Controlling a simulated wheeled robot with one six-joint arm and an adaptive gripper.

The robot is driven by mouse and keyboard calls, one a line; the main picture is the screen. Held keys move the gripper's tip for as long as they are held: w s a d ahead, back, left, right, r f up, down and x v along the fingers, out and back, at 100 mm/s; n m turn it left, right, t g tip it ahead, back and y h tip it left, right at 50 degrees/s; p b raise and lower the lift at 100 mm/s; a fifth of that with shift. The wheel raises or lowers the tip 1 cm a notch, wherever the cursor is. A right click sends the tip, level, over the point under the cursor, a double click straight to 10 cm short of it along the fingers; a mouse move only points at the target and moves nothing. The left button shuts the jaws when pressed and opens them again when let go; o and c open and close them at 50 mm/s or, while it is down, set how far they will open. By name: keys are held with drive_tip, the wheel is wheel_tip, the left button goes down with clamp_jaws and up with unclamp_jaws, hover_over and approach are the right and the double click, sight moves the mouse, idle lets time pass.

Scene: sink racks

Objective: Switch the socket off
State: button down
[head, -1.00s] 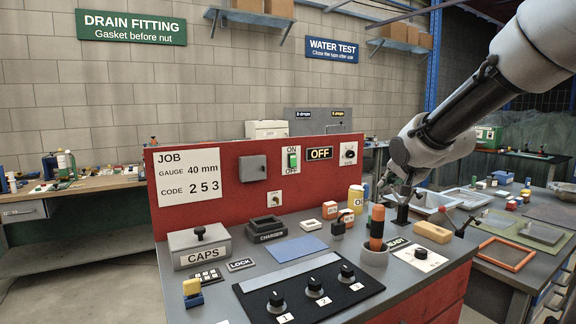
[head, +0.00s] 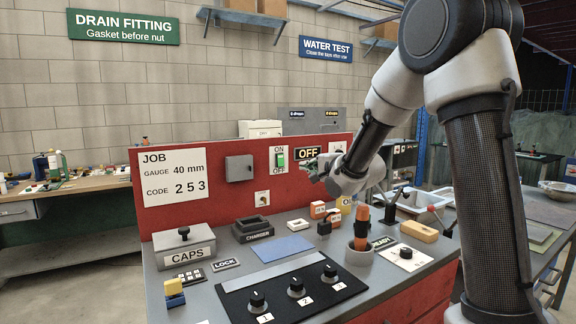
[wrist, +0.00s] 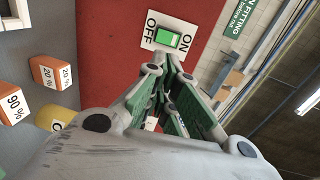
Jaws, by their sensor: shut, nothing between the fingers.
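A white switch plate with a green rocker (head: 280,159) is on the red panel (head: 220,205), marked ON above and OFF below. It also shows in the wrist view (wrist: 167,39), just beyond my fingertips. A smaller white plate (head: 262,198) sits lower on the panel; its details are too small to read. A black sign (head: 307,154) beside the switch reads OFF. My gripper (head: 315,168) is shut and empty, to the right of the switch and pointing toward it. In the wrist view my gripper (wrist: 171,62) has its fingers together. I cannot tell whether they touch the rocker.
The bench below holds a charger block (head: 253,230), a CAPS box (head: 184,248), a knob panel (head: 293,288) and an orange-handled tool in a cup (head: 361,239). A grey box (head: 239,168) is on the panel left of the switch. Small orange blocks (head: 318,210) stand below my gripper.

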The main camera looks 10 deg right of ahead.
sight(280, 160)
drive_tip(key=x, duration=1.3)
drive_tip(key=shift+w, duration=0.3)
drive_tip(key=shift+a+f, duration=0.1)
drive_tip(key=shift+f, duration=0.05)
drive_tip(key=shift+w+a+f, duration=0.1)
drive_tip(key=shift+w, duration=0.15)
